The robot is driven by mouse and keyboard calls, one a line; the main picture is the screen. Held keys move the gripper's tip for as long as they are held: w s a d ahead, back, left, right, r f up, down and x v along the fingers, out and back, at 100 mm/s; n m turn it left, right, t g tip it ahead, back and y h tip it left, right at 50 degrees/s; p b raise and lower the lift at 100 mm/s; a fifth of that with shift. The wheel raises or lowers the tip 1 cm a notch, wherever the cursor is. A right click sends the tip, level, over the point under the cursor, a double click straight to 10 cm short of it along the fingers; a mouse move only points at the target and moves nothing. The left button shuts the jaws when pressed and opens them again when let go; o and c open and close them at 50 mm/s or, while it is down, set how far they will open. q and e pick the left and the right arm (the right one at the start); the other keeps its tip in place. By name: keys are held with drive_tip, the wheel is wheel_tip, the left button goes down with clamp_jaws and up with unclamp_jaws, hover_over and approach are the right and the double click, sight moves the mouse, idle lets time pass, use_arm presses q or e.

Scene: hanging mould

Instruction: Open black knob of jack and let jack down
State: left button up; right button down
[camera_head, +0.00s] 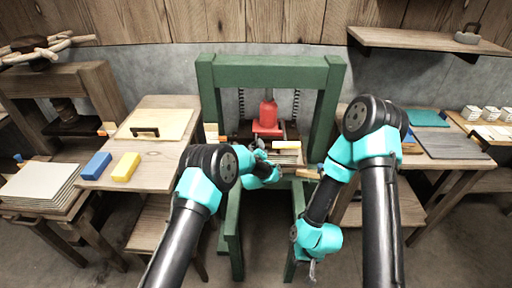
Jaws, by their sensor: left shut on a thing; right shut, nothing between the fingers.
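The red jack (268,112) stands upright inside the green press frame (270,73), between two hanging springs. Its black knob cannot be made out. My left gripper (262,148) is in front of and below the jack, at the stack of boards inside the frame. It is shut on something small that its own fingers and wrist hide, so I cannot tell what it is. My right gripper (313,271) hangs low at the front right of the frame, pointing down, shut and empty, away from the jack.
A wooden table (150,182) on the left holds a blue block (96,165), a yellow block (126,166) and a board with a black handle (145,132). A table on the right holds a grey board (452,143) and a green sheet (427,118). A wall shelf (420,40) is at upper right.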

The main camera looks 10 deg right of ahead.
use_arm(q)
drive_tip(key=n, duration=0.1)
drive_tip(key=f+n, duration=0.1)
drive_tip(key=n, duration=0.1)
drive_tip(key=shift+s+a+n, duration=0.1)
drive_tip(key=shift+a+n, duration=0.05)
drive_tip(key=shift+n, duration=0.15)
drive_tip(key=shift+f, duration=0.1)
idle(0.3)
drive_tip(key=o, duration=0.6)
drive_tip(key=shift+a, duration=0.1)
drive_tip(key=shift+c, duration=0.2)
drive_tip(key=o, duration=0.4)
drive_tip(key=shift+c, duration=0.2)
drive_tip(key=shift+r, duration=0.2)
drive_tip(key=shift+s, duration=0.1)
drive_tip(key=r+v, duration=0.1)
drive_tip(key=v, duration=1.6)
drive_tip(key=shift+d+f, duration=0.2)
drive_tip(key=shift+s, duration=0.1)
